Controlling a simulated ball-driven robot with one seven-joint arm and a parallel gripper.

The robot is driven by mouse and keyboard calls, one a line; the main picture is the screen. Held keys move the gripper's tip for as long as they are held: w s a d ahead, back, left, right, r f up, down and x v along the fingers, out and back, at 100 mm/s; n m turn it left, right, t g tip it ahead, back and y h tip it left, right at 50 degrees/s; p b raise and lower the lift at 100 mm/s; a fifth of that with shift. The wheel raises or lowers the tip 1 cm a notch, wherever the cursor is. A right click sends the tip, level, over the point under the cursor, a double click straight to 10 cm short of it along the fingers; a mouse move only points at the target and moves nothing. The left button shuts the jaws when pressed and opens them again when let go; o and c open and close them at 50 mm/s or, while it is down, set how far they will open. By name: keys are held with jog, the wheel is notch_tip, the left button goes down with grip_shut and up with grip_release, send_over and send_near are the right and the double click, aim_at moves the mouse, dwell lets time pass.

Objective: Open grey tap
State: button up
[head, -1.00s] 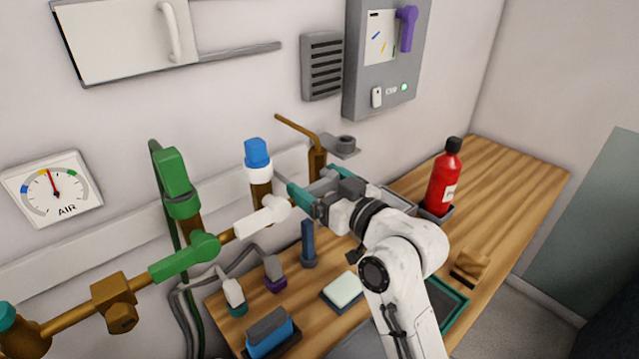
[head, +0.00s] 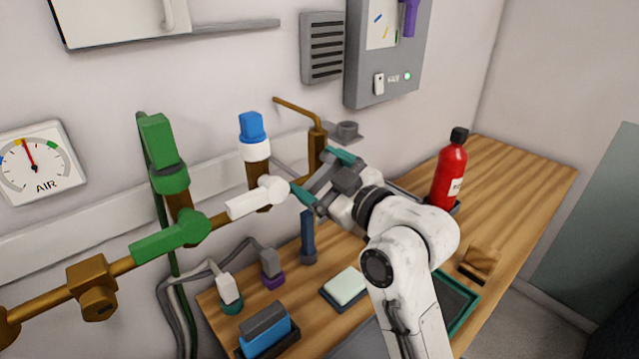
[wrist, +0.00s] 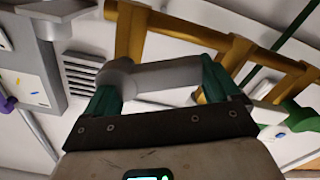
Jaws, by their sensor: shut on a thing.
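The grey tap's handle (wrist: 165,75) runs across the wrist view, with its round hub at the left on a brass pipe. My gripper (wrist: 163,92) has one teal finger by the hub and the other at the handle's far end, so it is shut across the handle. In the head view my gripper (head: 324,176) is at the right end of the brass pipe, right of the white tap (head: 258,198). There the grey tap is largely hidden by my fingers.
The green tap (head: 172,241) is further left on the pipe. A blue-capped valve (head: 252,135) rises behind the white tap. A red bottle (head: 449,172) stands on the wooden bench (head: 522,190) at right. An air gauge (head: 37,163) hangs on the wall.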

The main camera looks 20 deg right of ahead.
jog(key=shift+f, duration=0.1)
jog(key=o, duration=1.2)
jog(key=shift+s, duration=0.1)
jog(key=b+v, duration=0.1)
jog(key=v, duration=0.9)
jog(key=shift+s+d, duration=0.15)
jog(key=shift+s, duration=0.15)
